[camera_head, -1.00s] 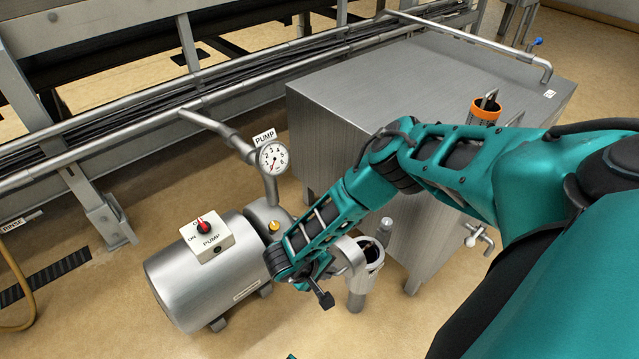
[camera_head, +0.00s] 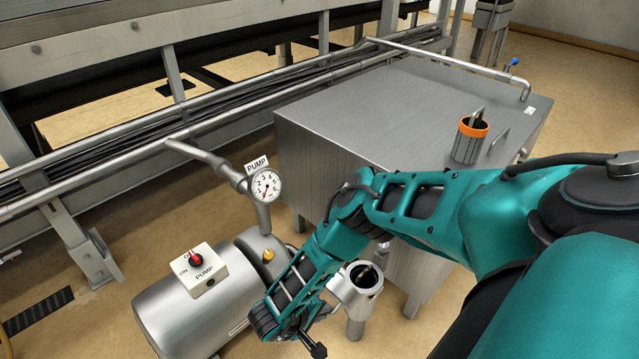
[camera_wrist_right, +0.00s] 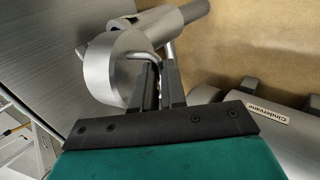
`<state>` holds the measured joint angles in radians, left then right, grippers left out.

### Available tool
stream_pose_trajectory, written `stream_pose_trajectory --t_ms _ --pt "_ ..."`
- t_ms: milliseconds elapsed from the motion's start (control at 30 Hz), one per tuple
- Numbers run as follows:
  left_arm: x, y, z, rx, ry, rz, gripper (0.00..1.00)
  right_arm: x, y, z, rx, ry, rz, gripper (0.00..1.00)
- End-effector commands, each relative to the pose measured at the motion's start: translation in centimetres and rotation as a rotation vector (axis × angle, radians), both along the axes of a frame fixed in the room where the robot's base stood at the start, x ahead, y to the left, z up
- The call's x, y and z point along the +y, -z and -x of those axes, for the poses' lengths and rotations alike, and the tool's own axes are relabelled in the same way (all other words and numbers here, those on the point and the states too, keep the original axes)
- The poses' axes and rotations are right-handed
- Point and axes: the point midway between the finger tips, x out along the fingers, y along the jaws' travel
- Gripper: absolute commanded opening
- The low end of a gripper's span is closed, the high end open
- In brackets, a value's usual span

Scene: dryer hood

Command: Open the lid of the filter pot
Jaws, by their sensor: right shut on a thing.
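The filter pot (camera_head: 366,278) is a silver upright cylinder with a dark open mouth, in front of the steel tank. Its round silver lid (camera_head: 340,288) is tipped up on the left side of the mouth, partly hidden by my right arm. In the right wrist view the lid (camera_wrist_right: 115,70) shows as a disc with a bent rod handle (camera_wrist_right: 146,58). My right gripper (camera_wrist_right: 158,78) is shut on this handle. In the head view its fingers are mostly hidden. My left gripper is not in view.
A silver pump (camera_head: 185,315) with a switch box (camera_head: 199,272) and a gauge (camera_head: 266,187) stands left of the pot. The steel tank (camera_head: 385,105) is behind it. An orange-rimmed strainer basket (camera_head: 468,145) stands on the tank top. Open floor lies at far left.

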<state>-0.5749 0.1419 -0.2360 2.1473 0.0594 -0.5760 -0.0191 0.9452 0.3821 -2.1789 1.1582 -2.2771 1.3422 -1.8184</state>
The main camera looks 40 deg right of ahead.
Motion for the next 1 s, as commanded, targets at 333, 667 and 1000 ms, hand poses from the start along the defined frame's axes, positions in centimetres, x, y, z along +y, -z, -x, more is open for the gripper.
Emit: stream_pose_trajectory --t_ms 333,667,1000 --pt "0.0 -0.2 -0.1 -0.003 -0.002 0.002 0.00 0.5 0.1 0.5 0.011 0.000 -0.010 0.20" --pt "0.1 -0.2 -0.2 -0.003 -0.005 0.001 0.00 0.2 0.1 0.5 0.010 0.002 -0.003 0.37" --pt "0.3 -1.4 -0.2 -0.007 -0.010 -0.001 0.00 2.3 -2.6 0.3 0.007 -0.003 -0.006 0.37"
